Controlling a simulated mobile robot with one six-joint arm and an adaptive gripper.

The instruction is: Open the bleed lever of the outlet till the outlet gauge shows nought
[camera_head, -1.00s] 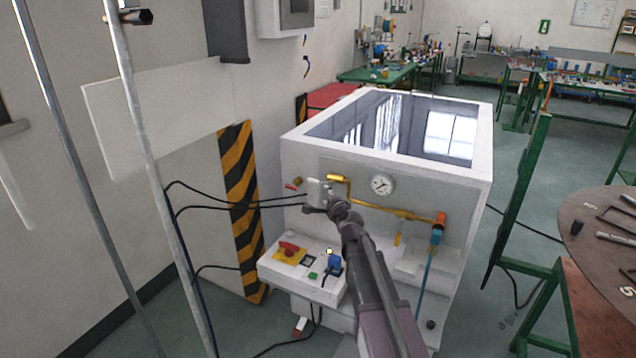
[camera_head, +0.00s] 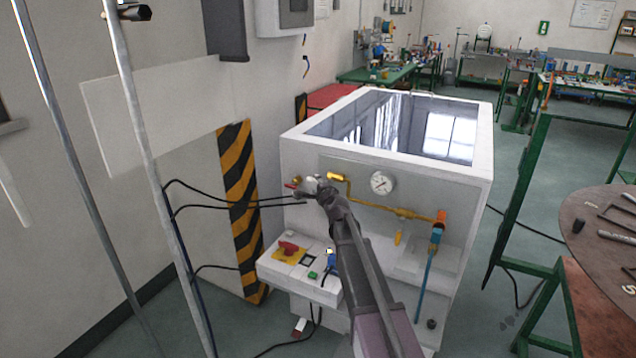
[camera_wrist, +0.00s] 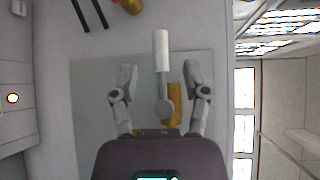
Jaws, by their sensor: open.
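My gripper (camera_head: 318,190) is at the panel on the front of the white generator cabinet (camera_head: 460,215). In the wrist view my gripper (camera_wrist: 163,88) is open. A lever with a white cylindrical handle (camera_wrist: 161,48) and a grey round end lies between its fingers, apart from both. A brass cylinder (camera_wrist: 175,103) sits beside the lever's round end. The round white gauge (camera_head: 382,183) is on the panel to the right of my gripper. Its needle is too small to read. I cannot tell whether the white-handled lever is the outlet's bleed lever.
A yellow handle (camera_head: 338,177) and brass pipe (camera_head: 400,213) are right of my gripper, a red handle (camera_head: 291,186) left. A control box with a red switch (camera_head: 289,248) juts out below. Black cables (camera_head: 230,205) reach the cabinet from the left.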

